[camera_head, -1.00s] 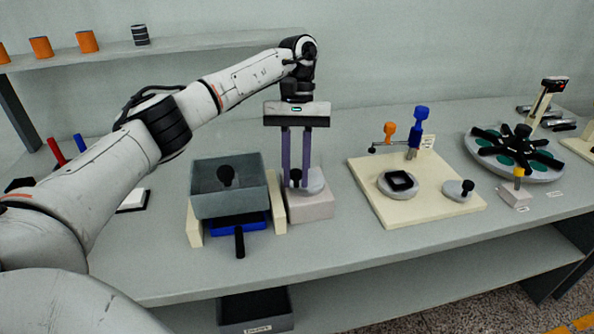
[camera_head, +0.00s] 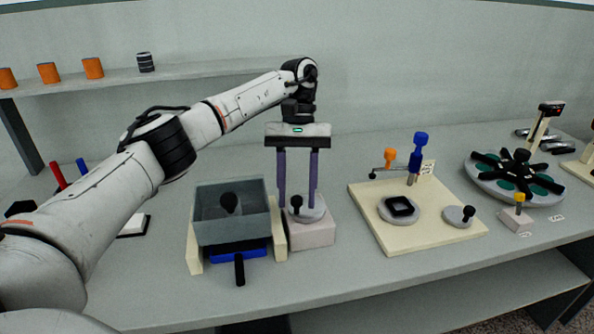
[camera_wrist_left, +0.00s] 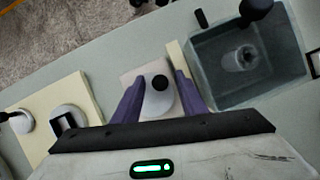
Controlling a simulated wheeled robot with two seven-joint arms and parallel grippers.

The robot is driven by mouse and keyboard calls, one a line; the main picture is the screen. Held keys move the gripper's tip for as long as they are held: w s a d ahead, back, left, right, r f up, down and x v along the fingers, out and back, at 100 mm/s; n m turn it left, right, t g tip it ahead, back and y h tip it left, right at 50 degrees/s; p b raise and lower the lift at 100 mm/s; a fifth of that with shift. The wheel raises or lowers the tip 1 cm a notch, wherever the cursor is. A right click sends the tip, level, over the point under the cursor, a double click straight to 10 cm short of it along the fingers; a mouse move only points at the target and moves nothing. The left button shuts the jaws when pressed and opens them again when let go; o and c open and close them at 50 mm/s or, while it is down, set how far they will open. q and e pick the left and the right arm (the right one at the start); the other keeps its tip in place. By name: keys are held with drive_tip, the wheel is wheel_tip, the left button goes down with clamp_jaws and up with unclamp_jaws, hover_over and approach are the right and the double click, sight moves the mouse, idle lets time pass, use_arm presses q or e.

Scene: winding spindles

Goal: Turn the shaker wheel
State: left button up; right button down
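The shaker wheel (camera_head: 314,213) is a grey disc with an upright black knob (camera_head: 296,202). It sits on a pale block (camera_head: 312,234) to the right of an open grey box (camera_head: 233,229). My left gripper (camera_head: 296,204) points straight down over the wheel, with its two purple fingers spread apart. In the left wrist view the black knob (camera_wrist_left: 160,82) shows between the fingers, with a gap on both sides, and the wheel (camera_wrist_left: 160,104) lies below it. Whether the fingertips touch the disc cannot be told. My right gripper is out of view.
The grey box stands close to the wheel and holds a dark knob-shaped item. A black handle (camera_head: 239,270) sticks out in front. A cream board (camera_head: 433,236) with a smaller knobbed disc lies to the right. A round black-armed carousel (camera_head: 540,197) stands farther right.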

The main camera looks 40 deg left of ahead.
use_arm(q)
drive_tip(key=p+v, duration=0.3)
drive_tip(key=v, duration=0.6)
idle(0.4)
